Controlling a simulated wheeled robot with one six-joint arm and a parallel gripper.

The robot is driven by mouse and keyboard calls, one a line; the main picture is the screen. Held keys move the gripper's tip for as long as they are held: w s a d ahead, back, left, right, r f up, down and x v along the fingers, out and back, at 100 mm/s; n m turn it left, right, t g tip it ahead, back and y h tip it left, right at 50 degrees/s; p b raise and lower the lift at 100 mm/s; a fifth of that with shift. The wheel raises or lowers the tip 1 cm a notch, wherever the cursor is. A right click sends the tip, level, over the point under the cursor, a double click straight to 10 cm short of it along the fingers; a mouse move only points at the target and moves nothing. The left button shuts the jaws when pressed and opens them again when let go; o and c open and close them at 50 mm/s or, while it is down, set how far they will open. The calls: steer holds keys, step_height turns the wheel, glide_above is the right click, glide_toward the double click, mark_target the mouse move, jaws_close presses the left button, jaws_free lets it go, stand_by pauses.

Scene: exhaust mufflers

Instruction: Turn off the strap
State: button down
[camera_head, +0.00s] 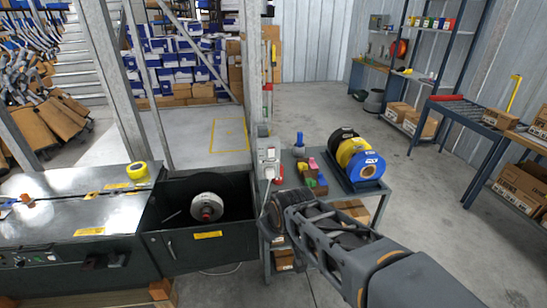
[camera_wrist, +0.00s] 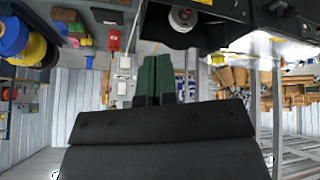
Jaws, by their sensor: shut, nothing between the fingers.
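The strapping machine (camera_head: 75,215) stands at the left, with a metal top and a dark front panel. Its open black bay holds a white strap reel (camera_head: 207,206), which also shows at the top of the wrist view (camera_wrist: 182,17). Grey switch boxes (camera_head: 268,155) are on the post right of the bay, with a small red box (camera_head: 280,173) close by. In the wrist view a pale box (camera_wrist: 125,63) and the red box (camera_wrist: 114,40) lie just left of my gripper (camera_wrist: 158,62). Its green fingers are together and empty. Contact with a switch is not visible.
A cart (camera_head: 340,190) with black, yellow and blue rolls (camera_head: 362,165) stands right of the post. The upright post (camera_head: 250,75) is close to my arm. Open floor (camera_head: 440,205) lies to the right, before shelves with cartons.

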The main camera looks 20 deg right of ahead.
steer(key=w+d+f+n+t+h+b, duration=0.1)
steer(key=w+d+n+t, duration=0.3)
steer(key=w, duration=0.5)
steer(key=w+d+f+n+t+h+b, duration=0.2)
steer(key=w+d+n+t, duration=0.3)
steer(key=w+n+t, duration=0.3)
steer(key=shift+w+d+n+t+h+b, duration=0.3)
steer(key=shift+w+n+h+b, duration=0.1)
steer(key=shift+w+n+b, duration=0.15)
steer(key=shift+w+r, duration=0.1)
steer(key=shift+r, duration=0.05)
